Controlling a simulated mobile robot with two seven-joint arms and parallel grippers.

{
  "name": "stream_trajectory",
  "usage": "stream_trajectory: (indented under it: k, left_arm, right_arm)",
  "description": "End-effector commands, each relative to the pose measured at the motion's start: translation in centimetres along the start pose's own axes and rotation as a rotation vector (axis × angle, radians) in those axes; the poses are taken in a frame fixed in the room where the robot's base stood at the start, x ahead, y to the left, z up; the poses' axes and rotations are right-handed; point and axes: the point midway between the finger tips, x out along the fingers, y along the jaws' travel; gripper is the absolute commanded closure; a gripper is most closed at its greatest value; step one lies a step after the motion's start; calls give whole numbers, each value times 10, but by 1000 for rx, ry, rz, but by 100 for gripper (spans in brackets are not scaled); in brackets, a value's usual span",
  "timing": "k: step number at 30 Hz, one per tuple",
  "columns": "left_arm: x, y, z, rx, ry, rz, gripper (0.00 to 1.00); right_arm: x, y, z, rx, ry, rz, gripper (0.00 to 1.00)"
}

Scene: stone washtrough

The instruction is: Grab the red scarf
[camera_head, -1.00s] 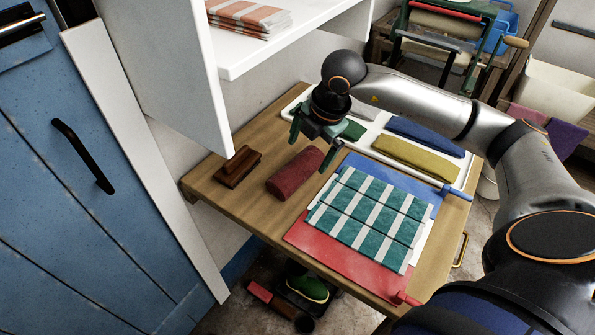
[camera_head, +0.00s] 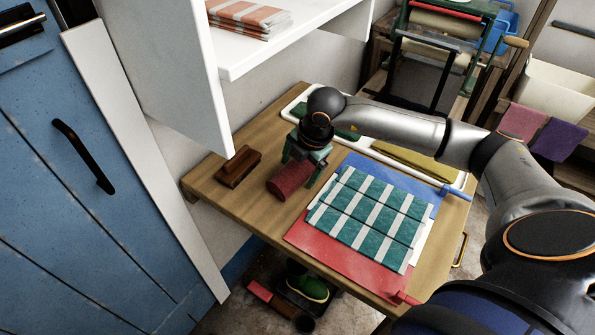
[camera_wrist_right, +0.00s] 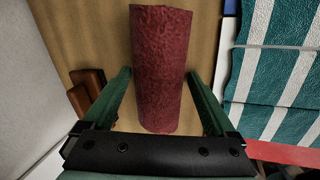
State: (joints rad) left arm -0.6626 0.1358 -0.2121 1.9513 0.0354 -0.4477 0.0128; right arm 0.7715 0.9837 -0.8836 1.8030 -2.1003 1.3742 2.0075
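The red scarf (camera_head: 286,182) is a dark red roll lying on the wooden table, left of the folded checked cloth. In the right wrist view the scarf (camera_wrist_right: 160,70) runs up the middle of the picture, between the two green fingers. My right gripper (camera_head: 300,168) is directly over the scarf and hides its far end. In the wrist view the right gripper (camera_wrist_right: 160,88) is open, with a finger on each side of the roll and a gap showing on both sides. My left gripper is not in view.
A brown wooden brush (camera_head: 238,167) lies left of the scarf. A green and white checked cloth (camera_head: 370,215) lies on blue and red boards to the right. A white tray (camera_head: 298,104) with rolled cloths is behind. A white cabinet (camera_head: 232,68) overhangs the table's left side.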

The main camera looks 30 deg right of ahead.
Motion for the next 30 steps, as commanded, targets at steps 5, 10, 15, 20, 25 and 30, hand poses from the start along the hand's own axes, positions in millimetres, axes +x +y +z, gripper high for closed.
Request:
stream_trajectory:
  k: [5,10,15,20,25,30]
  left_arm:
    - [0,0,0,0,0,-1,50]
    - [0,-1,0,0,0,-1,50]
    - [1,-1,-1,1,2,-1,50]
    - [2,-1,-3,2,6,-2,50]
    - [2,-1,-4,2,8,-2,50]
    - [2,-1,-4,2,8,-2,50]
  right_arm:
    - [0,0,0,0,0,0,30]
    - [0,0,0,0,0,0,50]
    - [-1,0,0,0,0,0,69]
    - [-1,0,0,1,0,1,87]
    - [-1,1,0,1,0,3,93]
    - [-3,2,0,1,0,3,93]
